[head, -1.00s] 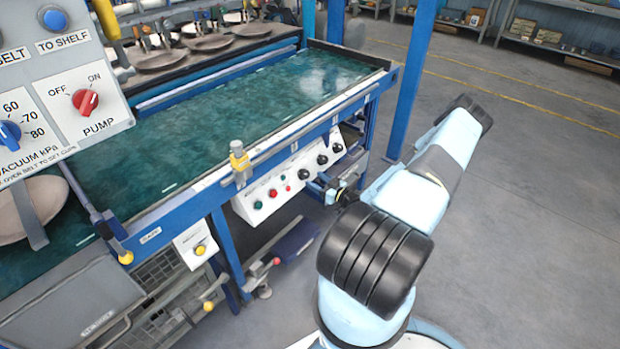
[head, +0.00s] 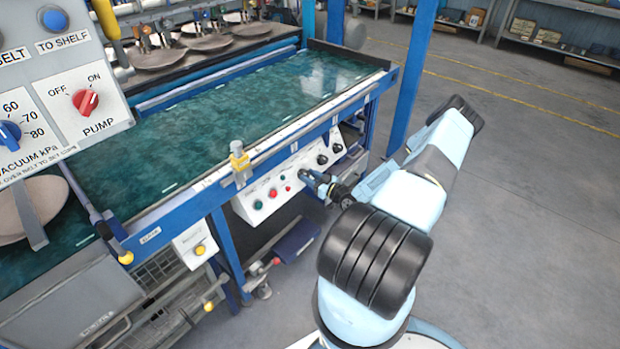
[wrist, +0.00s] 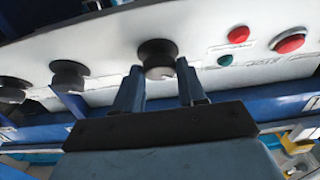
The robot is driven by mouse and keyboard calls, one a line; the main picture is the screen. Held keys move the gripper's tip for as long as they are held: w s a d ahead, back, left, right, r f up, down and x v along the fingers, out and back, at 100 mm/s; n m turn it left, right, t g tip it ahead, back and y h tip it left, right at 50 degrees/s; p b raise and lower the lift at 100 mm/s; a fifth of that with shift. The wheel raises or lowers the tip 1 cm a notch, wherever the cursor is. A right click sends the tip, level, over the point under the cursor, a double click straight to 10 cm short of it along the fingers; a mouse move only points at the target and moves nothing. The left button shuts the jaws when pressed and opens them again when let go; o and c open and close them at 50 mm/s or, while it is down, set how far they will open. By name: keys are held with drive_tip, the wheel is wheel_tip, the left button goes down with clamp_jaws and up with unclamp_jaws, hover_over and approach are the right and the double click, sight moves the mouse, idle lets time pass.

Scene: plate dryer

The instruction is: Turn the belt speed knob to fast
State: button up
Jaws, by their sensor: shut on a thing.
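A white control panel (head: 262,207) is fixed under the front edge of the belt table. It carries a row of black knobs and coloured buttons; its labels are too small to read. My gripper (head: 306,177) is at the leftmost black knob, which it mostly hides in the head view. In the wrist view my gripper (wrist: 158,78) has one finger on each side of this black knob (wrist: 157,52) and is shut on it. I cannot read the knob's setting. Two more black knobs (head: 322,160) (head: 337,148) are to its right in the head view.
Red and green buttons (head: 273,194) are left of my gripper. A yellow-topped fitting (head: 239,160) stands on the table rail. The green belt (head: 240,110) lies behind the panel. A blue post (head: 412,85) rises at the right; open floor (head: 530,200) lies beyond my arm.

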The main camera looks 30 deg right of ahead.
drive_tip(key=c, duration=0.4)
drive_tip(key=shift+m+h, duration=0.3)
drive_tip(key=shift+m, duration=0.2)
drive_tip(key=m+h, duration=0.2)
drive_tip(key=m, duration=0.1)
drive_tip(key=shift+a+m, duration=0.15)
drive_tip(key=shift+m, duration=0.15)
drive_tip(key=m+h, duration=0.1)
drive_tip(key=m, duration=0.2)
drive_tip(key=m+h, duration=0.2)
drive_tip(key=m, duration=0.1)
drive_tip(key=shift+a+r, duration=0.1)
drive_tip(key=shift+a, duration=0.05)
drive_tip(key=m+g+h, duration=0.1)
drive_tip(key=m, duration=0.2)
drive_tip(key=m+g+h, duration=0.1)
drive_tip(key=m+h, duration=0.1)
drive_tip(key=m, duration=0.2)
drive_tip(key=shift+a+r+g, duration=0.1)
drive_tip(key=shift+r+g, duration=0.1)
drive_tip(key=shift+g, duration=0.1)
drive_tip(key=shift+m+g+h, duration=0.4)
drive_tip(key=shift+m+g, duration=0.5)
drive_tip(key=shift+m, duration=1)
